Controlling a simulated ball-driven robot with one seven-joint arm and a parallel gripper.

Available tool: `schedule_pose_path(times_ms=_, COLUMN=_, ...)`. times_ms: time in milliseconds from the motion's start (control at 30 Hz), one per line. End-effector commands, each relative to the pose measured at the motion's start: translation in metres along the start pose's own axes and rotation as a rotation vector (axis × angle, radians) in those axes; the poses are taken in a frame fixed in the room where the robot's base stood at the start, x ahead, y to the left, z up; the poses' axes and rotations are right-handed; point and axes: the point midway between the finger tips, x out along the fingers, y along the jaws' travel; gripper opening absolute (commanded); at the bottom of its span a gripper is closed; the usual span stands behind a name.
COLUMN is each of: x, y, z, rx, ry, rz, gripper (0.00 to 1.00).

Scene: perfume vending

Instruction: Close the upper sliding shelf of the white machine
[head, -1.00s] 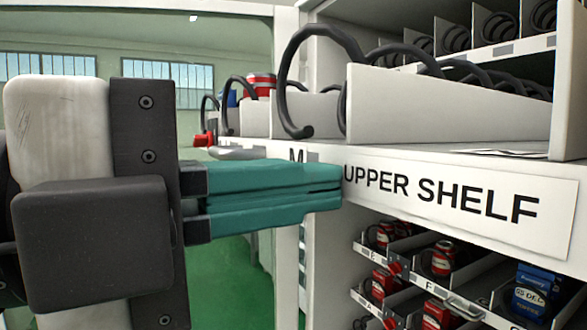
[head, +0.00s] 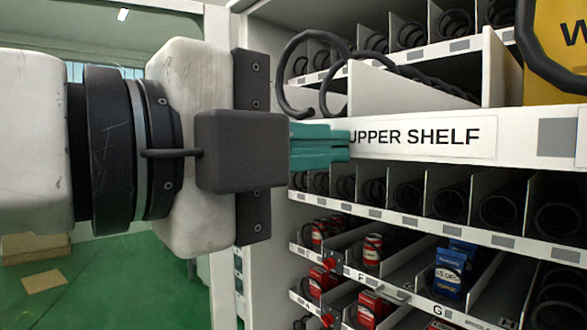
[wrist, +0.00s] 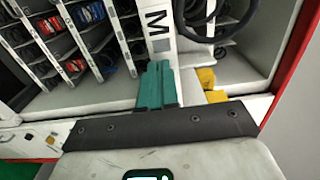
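The upper sliding shelf (head: 480,137) is the white tray with the "UPPER SHELF" label on its front, in the head view. The part of the shelf front behind my fingers is hidden.
Lower shelves with red cans (head: 372,250) and blue packs (head: 450,270) lie below the upper shelf. A black coil (head: 310,75) and a white divider (head: 415,88) stand on the upper shelf. A yellow item (head: 555,55) is at the upper right.

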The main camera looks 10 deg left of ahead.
Motion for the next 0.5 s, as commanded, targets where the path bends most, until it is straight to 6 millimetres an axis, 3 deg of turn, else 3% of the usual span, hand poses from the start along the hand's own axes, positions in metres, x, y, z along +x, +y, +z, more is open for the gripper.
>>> schedule_pose_path(times_ms=500, x=0.101, y=0.001, z=-0.002, rx=0.0, ry=0.006, rz=0.001, gripper=0.0)
